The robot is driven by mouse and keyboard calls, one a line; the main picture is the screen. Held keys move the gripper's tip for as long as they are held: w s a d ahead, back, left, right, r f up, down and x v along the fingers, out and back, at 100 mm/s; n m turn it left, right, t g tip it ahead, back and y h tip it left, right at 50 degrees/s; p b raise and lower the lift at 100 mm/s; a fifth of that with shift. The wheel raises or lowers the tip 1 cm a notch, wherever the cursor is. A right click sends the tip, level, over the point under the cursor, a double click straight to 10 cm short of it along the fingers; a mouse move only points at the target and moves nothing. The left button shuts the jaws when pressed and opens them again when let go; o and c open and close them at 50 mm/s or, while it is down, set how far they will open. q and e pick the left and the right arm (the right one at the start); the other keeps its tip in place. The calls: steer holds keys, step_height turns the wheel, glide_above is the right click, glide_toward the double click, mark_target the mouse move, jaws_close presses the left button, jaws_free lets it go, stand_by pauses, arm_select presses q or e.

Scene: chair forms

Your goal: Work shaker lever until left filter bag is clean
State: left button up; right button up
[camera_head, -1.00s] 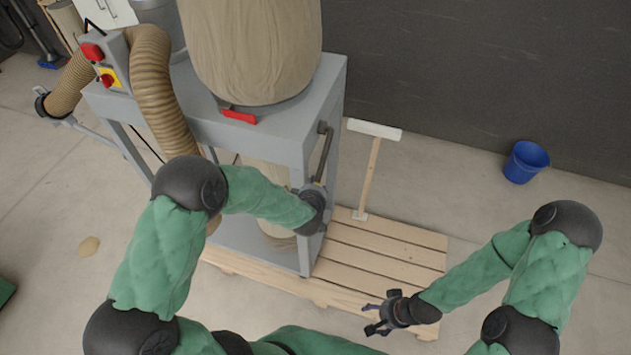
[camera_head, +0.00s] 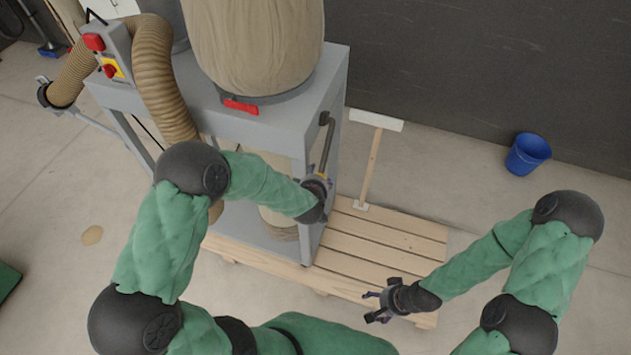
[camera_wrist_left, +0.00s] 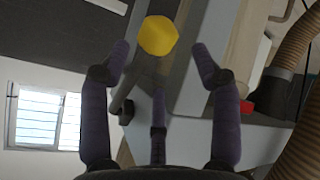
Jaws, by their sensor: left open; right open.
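The shaker lever (camera_head: 327,146) is a dark bar pivoted on the right side of the grey dust collector frame. In the left wrist view its yellow knob (camera_wrist_left: 158,36) sits between and just beyond the spread fingers. My left gripper (camera_head: 318,183) is open at the lever's lower end; it also shows in the left wrist view (camera_wrist_left: 158,78). The tan filter bag (camera_head: 255,45) stands on top of the collector, its upper part out of view. I cannot tell how clean it is. My right gripper (camera_head: 372,305) is open and empty above the pallet.
The collector stands on a wooden pallet (camera_head: 390,242). A blue bucket (camera_head: 527,154) is on the floor at right. A ribbed hose (camera_head: 158,85) and switch box (camera_head: 104,52) are at left.

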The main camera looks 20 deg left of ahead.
arm_select(q)
steer(key=v, duration=1.2)
steer(key=shift+d+f, duration=0.1)
